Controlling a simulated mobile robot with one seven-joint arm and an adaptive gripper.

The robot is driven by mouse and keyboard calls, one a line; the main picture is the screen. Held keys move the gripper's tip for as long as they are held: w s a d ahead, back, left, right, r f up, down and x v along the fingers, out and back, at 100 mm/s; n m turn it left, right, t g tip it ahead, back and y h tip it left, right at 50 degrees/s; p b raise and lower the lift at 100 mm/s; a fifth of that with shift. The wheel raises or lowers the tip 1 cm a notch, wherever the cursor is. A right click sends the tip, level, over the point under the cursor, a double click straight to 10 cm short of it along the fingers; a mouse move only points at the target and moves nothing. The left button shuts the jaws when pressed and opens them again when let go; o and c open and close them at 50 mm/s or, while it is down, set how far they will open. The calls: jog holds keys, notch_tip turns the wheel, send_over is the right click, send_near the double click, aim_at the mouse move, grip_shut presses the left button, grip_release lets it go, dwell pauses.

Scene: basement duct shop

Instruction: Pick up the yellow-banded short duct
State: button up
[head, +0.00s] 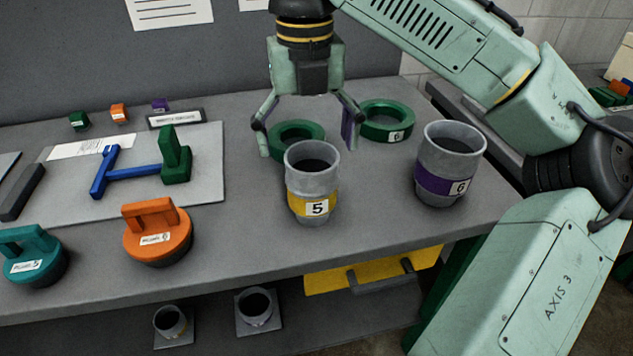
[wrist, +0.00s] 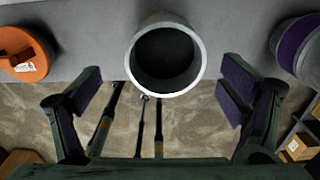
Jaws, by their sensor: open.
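The yellow-banded short duct (head: 313,203) is a grey open cylinder with a yellow band and a "5" label. It stands upright near the front edge of the bench in the head view. In the wrist view I look down on its round mouth (wrist: 165,58), which lies between and beyond my fingers. My gripper (head: 307,128) is open and empty, above and behind the duct in the head view. Its fingers also show spread wide in the wrist view (wrist: 160,90), with purple pads, not touching the duct.
A purple-banded duct (head: 448,165) labelled "6" stands to the right. Green rings (head: 386,121) lie behind. An orange handled disc (head: 157,232) and a teal one (head: 32,254) sit at the left front. A blue and green tool (head: 132,171) lies on a board.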

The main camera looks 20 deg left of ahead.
aim_at(312, 181)
notch_tip(312, 181, down, 3)
jog(key=shift+s+r, duration=0.15)
jog(key=shift+r, duration=0.05)
jog(key=f, duration=0.4)
jog(key=shift+w+d+f, duration=0.25)
jog(key=shift+w+f, duration=0.1)
jog(key=shift+w, duration=0.05)
jog(key=shift+f, duration=0.6)
jog(key=shift+c, duration=0.5)
jog(key=c, duration=1.3)
jog(key=shift+o, duration=0.2)
jog(key=shift+r, duration=0.1)
